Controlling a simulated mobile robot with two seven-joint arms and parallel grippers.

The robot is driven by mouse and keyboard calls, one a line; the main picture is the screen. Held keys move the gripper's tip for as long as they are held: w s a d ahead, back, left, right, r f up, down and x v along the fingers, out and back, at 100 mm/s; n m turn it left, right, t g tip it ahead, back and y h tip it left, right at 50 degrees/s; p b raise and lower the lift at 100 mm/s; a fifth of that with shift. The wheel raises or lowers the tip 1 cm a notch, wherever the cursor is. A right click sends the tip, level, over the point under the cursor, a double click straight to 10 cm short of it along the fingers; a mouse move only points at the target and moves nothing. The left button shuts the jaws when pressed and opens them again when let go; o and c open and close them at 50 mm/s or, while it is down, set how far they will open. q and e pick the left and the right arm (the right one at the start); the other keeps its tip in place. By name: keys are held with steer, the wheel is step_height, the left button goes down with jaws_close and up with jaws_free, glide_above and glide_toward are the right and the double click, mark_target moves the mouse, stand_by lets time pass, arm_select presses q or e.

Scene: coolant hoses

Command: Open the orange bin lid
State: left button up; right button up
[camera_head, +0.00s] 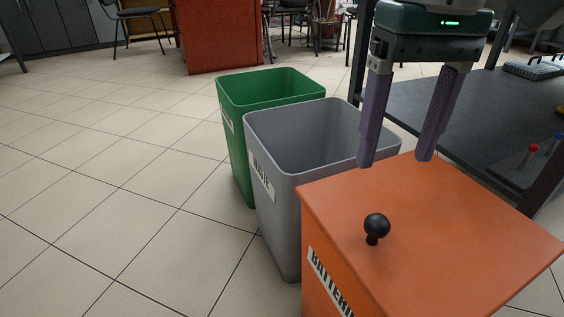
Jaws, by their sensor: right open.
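The orange bin (318,291) stands at the bottom right, with a label that reads in part "BATTERI". Its flat orange lid (450,225) lies shut on top. A black ball knob (377,226) on a short stem stands on the lid, near its left front side. My right gripper (395,162) comes down from the top, fingers pointing down and spread apart with nothing between them. Its fingertips show over the far edge of the lid, behind the knob and apart from it. My left gripper is out of view.
An open grey bin (292,178) stands beside the orange bin, with an open green bin (237,150) behind it. A dark shelf unit (440,112) is at the right. The tiled floor (110,200) at the left is clear. A red cabinet (220,35) stands further back.

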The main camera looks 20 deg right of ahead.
mark_target(379, 219)
step_height(379, 219, down, 10)
steer(key=b, duration=0.7)
steer(key=shift+s+d+b, duration=0.15)
steer(key=shift+b, duration=0.2)
steer(key=shift+r, duration=0.1)
steer(key=c, duration=1.1)
jaws_close()
